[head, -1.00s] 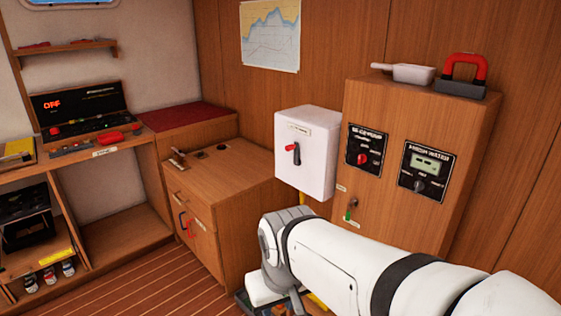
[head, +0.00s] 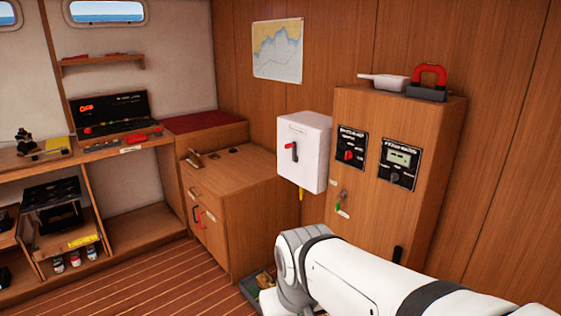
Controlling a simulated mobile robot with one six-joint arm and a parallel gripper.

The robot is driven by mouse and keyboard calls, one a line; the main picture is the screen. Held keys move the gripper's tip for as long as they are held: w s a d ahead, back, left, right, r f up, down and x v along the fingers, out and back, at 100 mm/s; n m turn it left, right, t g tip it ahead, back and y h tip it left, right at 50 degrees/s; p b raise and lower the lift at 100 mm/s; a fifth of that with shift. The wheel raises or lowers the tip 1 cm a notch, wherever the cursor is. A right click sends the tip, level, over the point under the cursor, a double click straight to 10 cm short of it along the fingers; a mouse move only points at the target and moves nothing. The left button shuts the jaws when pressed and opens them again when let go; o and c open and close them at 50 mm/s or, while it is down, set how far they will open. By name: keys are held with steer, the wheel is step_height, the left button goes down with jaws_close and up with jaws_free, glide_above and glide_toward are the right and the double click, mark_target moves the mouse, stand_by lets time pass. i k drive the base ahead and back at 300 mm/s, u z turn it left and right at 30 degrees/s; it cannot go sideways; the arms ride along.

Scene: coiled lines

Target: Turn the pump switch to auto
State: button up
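A tall wooden cabinet (head: 372,228) stands against the right wall. On its front is a black panel (head: 352,136) with a red knob (head: 348,155); its lettering is blurred but looks like a pump label. To its right is a second black panel (head: 402,150) with a small pale display (head: 399,157) and a dark knob (head: 395,177). The knob markings are too small to read, so I cannot tell their settings. My white arm crosses the lower right, in front of and below the panels. My gripper is out of view.
A white box (head: 305,150) with a red-handled lever hangs left of the cabinet. A key-like fitting (head: 342,197) is below the panels. A pan (head: 383,81) and a red-handled object (head: 430,76) lie on top. A tray (head: 258,284) is on the floor; floor at left is clear.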

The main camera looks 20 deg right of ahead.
mark_target(348, 153)
steer(key=z, duration=0.2)
steer(key=i, duration=0.85)
steer(key=u, duration=0.1)
